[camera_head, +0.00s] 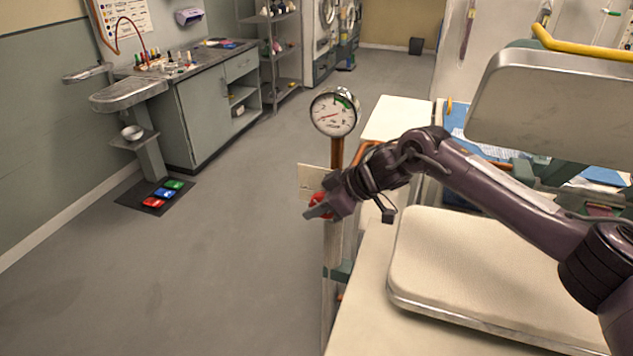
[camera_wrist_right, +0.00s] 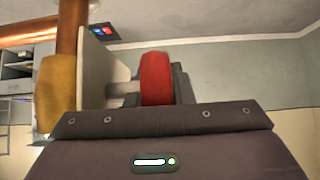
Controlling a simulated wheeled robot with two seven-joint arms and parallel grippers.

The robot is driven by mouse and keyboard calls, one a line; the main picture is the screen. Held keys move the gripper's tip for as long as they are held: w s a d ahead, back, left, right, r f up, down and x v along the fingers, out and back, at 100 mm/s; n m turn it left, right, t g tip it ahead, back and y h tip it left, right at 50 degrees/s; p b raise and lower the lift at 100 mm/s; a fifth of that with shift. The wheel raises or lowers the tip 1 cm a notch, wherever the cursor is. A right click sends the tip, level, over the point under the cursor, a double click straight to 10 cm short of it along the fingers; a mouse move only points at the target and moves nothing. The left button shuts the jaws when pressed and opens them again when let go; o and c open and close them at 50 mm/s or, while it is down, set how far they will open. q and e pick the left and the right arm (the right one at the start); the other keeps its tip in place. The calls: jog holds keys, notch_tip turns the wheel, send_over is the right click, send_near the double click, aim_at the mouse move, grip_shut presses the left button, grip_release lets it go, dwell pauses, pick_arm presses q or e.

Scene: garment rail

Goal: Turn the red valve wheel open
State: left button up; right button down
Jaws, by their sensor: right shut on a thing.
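The red valve wheel (camera_head: 317,203) sits on the pipe post below a round white gauge (camera_head: 334,113). In the head view the wheel is mostly hidden by my right gripper (camera_head: 318,207). In the right wrist view the red wheel (camera_wrist_right: 155,78) is seen edge-on, between the gripper's dark fingers, with a short stem to a pale plate (camera_wrist_right: 97,70). My right gripper is shut on the wheel. The gauge has a red needle and a green band at its upper right. My left gripper is not in view.
A copper pipe (camera_head: 337,152) rises behind the wheel to the gauge. A padded cream-topped bench (camera_head: 480,270) lies under my right arm. The grey floor between is clear, apart from a mat with coloured pedals (camera_head: 166,190).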

jog(key=g+h+p, duration=0.1)
jog(key=h+p, duration=0.2)
jog(key=p, duration=0.1)
jog(key=shift+h, duration=0.3)
jog(key=shift+s+d+f+g+h+p, duration=0.1)
jog(key=shift+f+g+h+p, duration=0.15)
jog(key=shift+h, duration=0.3)
jog(key=shift+s+d+f+g+h+p, duration=0.15)
jog(key=shift+g+h, duration=0.1)
jog(key=shift+h, duration=0.3)
jog(key=shift+s+f+g+h+b, duration=0.2)
jog(key=shift+f+h, duration=0.15)
jog(key=shift+f, duration=0.15)
jog(key=shift+s+f+g+h+b, duration=0.2)
jog(key=shift+f+h, duration=0.15)
jog(key=shift+f, duration=0.1)
jog(key=shift+w+r, duration=0.15)
jog(key=shift+r, duration=0.1)
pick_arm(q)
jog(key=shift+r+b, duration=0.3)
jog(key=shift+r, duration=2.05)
pick_arm(e)
jog(key=shift+w+r, duration=0.2)
jog(key=shift+r, duration=0.2)
jog(key=shift+w+r, duration=0.1)
jog(key=shift+r, duration=0.05)
